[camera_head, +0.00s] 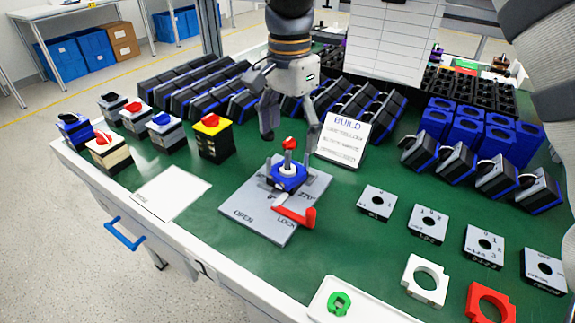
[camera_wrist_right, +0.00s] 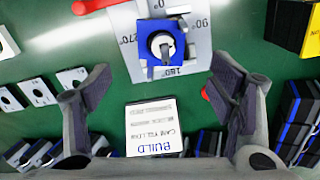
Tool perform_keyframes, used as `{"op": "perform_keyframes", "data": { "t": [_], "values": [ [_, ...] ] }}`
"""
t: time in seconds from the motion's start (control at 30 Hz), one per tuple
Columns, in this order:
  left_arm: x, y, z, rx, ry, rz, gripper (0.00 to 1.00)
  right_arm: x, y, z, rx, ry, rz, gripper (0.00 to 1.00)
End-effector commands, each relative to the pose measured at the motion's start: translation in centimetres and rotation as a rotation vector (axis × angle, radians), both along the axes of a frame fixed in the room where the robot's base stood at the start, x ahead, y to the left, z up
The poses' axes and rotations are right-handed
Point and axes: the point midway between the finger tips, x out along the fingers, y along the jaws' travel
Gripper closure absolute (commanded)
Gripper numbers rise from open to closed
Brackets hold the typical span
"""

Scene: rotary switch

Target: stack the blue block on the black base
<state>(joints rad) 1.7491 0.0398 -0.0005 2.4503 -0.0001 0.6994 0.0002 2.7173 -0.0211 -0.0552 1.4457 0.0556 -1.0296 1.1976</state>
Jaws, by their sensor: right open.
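A blue block (camera_head: 289,182) sits on the grey fixture plate (camera_head: 262,222), with a pale ring and an upright shaft with a red top at its middle. In the right wrist view the blue block (camera_wrist_right: 174,28) lies beyond the fingertips, around a pale disc with a dark bar. I cannot make out a black base under it. More blue blocks (camera_head: 437,118) stand at the right. My right gripper (camera_head: 290,137) is open and empty above and behind the fixture; its fingers also show apart in the wrist view (camera_wrist_right: 160,88). My left gripper is not in view.
A red lever (camera_head: 296,216) lies at the plate's front right. A BUILD sign (camera_head: 343,140) stands behind the fixture. Finished switches (camera_head: 213,138) stand at the left, and grey label plates (camera_head: 428,222) at the right. A white tray (camera_head: 375,313) holds a green ring.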

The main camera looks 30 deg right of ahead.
Motion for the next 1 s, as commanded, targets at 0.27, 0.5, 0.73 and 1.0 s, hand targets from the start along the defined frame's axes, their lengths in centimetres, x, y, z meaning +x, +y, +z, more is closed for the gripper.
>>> {"op": "perform_keyframes", "data": {
  "t": [0.27,0.5,0.73,1.0],
  "values": [
    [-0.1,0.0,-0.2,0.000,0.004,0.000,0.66,-0.2,0.3,-4.5,0.002,0.005,0.002,0.23],
    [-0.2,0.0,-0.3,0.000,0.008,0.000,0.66,-0.2,0.5,-7.9,0.001,0.000,0.001,0.23],
    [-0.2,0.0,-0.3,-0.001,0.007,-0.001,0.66,-0.2,0.5,-7.8,0.001,-0.003,0.001,0.32],
    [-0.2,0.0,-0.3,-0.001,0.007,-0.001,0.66,-0.2,0.5,-7.8,0.001,-0.002,0.001,0.77]
  ]
}}
